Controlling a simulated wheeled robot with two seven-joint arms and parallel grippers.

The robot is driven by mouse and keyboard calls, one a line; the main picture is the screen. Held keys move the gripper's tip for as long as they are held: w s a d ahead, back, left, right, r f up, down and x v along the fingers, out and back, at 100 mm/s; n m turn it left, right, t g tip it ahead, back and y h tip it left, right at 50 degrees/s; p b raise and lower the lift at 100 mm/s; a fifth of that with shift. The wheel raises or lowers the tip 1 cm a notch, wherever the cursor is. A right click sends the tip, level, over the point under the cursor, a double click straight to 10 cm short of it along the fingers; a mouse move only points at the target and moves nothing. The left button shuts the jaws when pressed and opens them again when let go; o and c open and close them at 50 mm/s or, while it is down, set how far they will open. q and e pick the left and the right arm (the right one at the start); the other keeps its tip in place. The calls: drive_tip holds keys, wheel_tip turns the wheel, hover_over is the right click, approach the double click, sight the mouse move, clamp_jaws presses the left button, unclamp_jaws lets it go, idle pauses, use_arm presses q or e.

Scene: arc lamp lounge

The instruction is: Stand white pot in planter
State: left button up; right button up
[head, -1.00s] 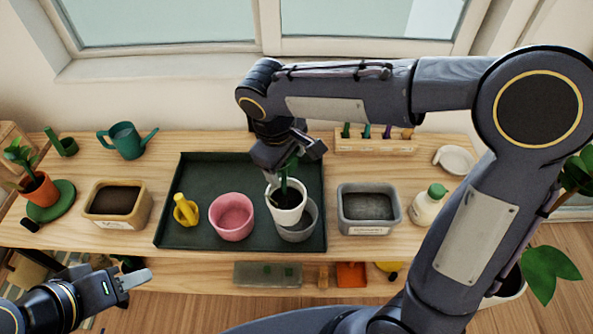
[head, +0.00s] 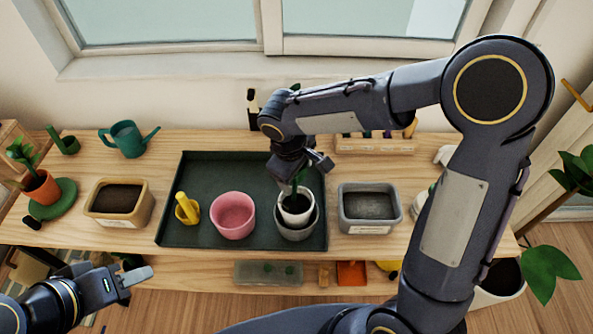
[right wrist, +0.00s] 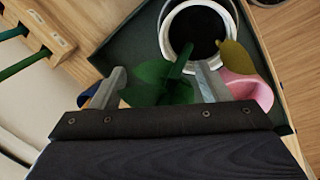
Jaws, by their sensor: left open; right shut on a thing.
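The white pot (head: 295,217), with dark soil and a green plant, sits within the rim of the round grey planter (head: 297,236) on the dark tray. It looks upright; how deep it sits is hidden. My right gripper (head: 303,177) is above it, shut on the white pot, with the plant's leaves around its fingers. In the right wrist view the white pot (right wrist: 165,32) shows soil and stem, and leaves partly hide the hold. My left gripper (head: 131,283) is open and empty at the lower left, in front of the table.
On the dark tray (head: 240,165), a pink pot (head: 233,215) stands just left of the planter, and a yellow object (head: 187,209) further left. A tan soil box (head: 118,203) and a grey box (head: 369,208) flank the tray. The tray's back is clear.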

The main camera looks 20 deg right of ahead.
drive_tip(key=shift+f+b, duration=0.45)
drive_tip(key=shift+f, duration=0.1)
drive_tip(key=o, duration=1.3)
drive_tip(key=shift+p+v, duration=0.8)
drive_tip(key=shift+v, duration=0.2)
drive_tip(key=v, duration=1.1)
drive_tip(key=shift+w+r, duration=0.1)
drive_tip(key=shift+r, duration=0.1)
drive_tip(key=s+d+f+m+t+y, duration=0.2)
drive_tip(key=s+d+m, duration=0.3)
drive_tip(key=s, duration=0.4)
drive_tip(key=s+d+f+m+t+y, duration=0.1)
drive_tip(key=s+d+m+t+y, duration=0.1)
drive_tip(key=s, duration=0.7)
drive_tip(key=shift+s+d+f+m+y, duration=0.35)
drive_tip(key=shift+d+m+y, duration=0.45)
drive_tip(key=shift+d+m, duration=0.7)
